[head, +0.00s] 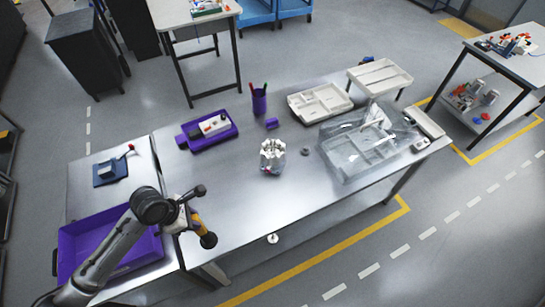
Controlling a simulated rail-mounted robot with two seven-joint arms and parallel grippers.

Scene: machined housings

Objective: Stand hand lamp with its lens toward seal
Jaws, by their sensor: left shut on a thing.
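My left gripper (187,212) is at the front left of the metal table, shut on the hand lamp (201,226). I cannot tell which end has the lens, or whether the lamp touches the table. A small dark grey round piece (305,151), which looks like the seal, lies on the table right of a pale machined housing (272,156). My right gripper is not in view.
A purple tray (190,143), a purple pen cup (259,101) and a small purple block (271,123) stand at the back. A cream divided tray (318,101) and a clear bin (347,170) are right. A large purple bin (75,245) is left. The table's front middle is clear.

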